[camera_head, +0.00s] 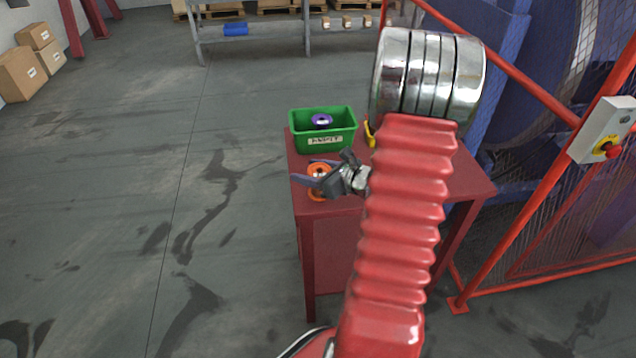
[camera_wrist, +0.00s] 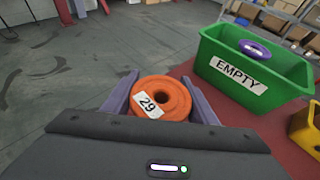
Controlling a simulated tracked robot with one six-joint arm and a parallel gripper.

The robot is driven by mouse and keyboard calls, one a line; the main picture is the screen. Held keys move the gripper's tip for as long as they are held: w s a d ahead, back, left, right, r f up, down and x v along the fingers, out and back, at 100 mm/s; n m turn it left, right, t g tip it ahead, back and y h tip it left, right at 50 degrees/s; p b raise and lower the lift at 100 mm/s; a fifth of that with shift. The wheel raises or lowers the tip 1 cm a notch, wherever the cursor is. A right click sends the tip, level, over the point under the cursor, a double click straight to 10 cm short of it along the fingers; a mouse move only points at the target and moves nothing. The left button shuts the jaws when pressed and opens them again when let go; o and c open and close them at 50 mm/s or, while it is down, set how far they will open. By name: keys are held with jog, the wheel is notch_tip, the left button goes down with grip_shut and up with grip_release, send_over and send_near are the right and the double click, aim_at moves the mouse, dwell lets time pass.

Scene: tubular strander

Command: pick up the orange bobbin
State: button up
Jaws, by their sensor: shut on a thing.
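The orange bobbin (camera_wrist: 172,98), with a white label reading 29, sits between the two purple fingers of my gripper (camera_wrist: 160,95) in the wrist view. The fingers are shut on it, one at each side. In the head view my gripper (camera_head: 316,172) is at the left edge of the red table, with the orange bobbin (camera_head: 319,168) partly hidden by the fingers. I cannot tell whether the bobbin touches the table top.
A green bin (camera_head: 325,140) labelled EMPTY holds a purple bobbin (camera_head: 322,120) at the table's back left. A yellow object (camera_head: 370,133) is beside it. A red mesh fence (camera_head: 520,220) stands to the right. The floor left of the table (camera_head: 296,190) is clear.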

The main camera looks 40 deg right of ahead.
jog(key=c, duration=0.5)
jog(key=shift+r, duration=0.1)
jog(key=shift+c, duration=0.2)
notch_tip(320, 180, up, 10)
dwell(0.4)
dwell(0.4)
